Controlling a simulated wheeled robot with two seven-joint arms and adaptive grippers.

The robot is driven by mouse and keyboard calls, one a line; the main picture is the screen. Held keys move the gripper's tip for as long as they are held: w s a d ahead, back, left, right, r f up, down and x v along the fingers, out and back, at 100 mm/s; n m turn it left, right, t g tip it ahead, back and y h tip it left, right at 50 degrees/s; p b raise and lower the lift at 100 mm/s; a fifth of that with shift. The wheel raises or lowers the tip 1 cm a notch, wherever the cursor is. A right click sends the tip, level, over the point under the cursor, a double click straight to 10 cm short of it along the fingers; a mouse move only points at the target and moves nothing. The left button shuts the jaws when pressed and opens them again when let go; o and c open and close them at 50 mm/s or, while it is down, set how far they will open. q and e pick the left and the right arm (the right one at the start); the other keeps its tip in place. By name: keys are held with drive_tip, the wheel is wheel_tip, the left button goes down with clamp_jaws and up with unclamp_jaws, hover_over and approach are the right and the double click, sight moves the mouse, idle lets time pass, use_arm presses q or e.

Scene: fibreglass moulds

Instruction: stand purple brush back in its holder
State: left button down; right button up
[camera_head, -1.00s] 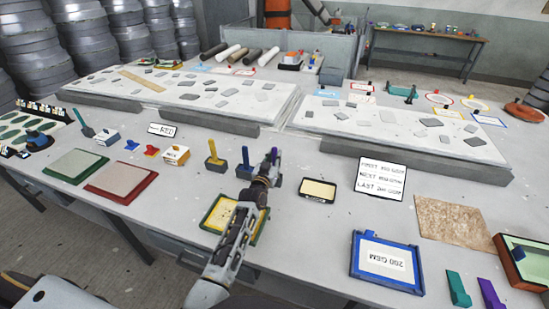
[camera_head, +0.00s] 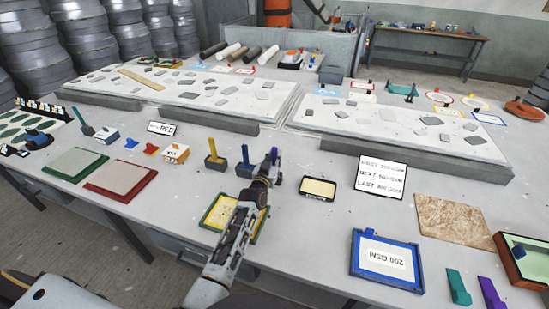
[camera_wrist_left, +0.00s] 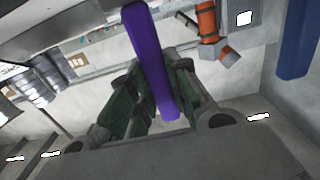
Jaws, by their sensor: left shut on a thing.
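The purple brush (camera_head: 274,155) stands roughly upright at my left gripper (camera_head: 270,174), in the middle of the near table. In the left wrist view its purple handle (camera_wrist_left: 148,55) runs between the fingers of my left gripper (camera_wrist_left: 160,105), which is shut on it. The gripper hides the brush's lower end, and I cannot tell whether that end is in a holder. A blue brush (camera_head: 245,156) stands in a dark holder just left of the gripper. A yellow brush (camera_head: 212,150) stands in another holder further left. My right gripper is out of view.
A green-rimmed tray (camera_head: 217,215) lies under my left forearm. A black-rimmed tray (camera_head: 318,189) and a text sign (camera_head: 381,177) stand to the right. A blue frame (camera_head: 386,262), a teal piece (camera_head: 458,288) and a purple piece (camera_head: 491,293) lie at the front right.

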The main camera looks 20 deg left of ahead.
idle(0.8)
use_arm(q)
drive_tip(key=c, duration=1.3)
unclamp_jaws()
drive_tip(key=shift+s, duration=0.15)
drive_tip(key=s, duration=1.1)
drive_tip(key=shift+s+a, duration=0.2)
drive_tip(key=shift+s, duration=0.15)
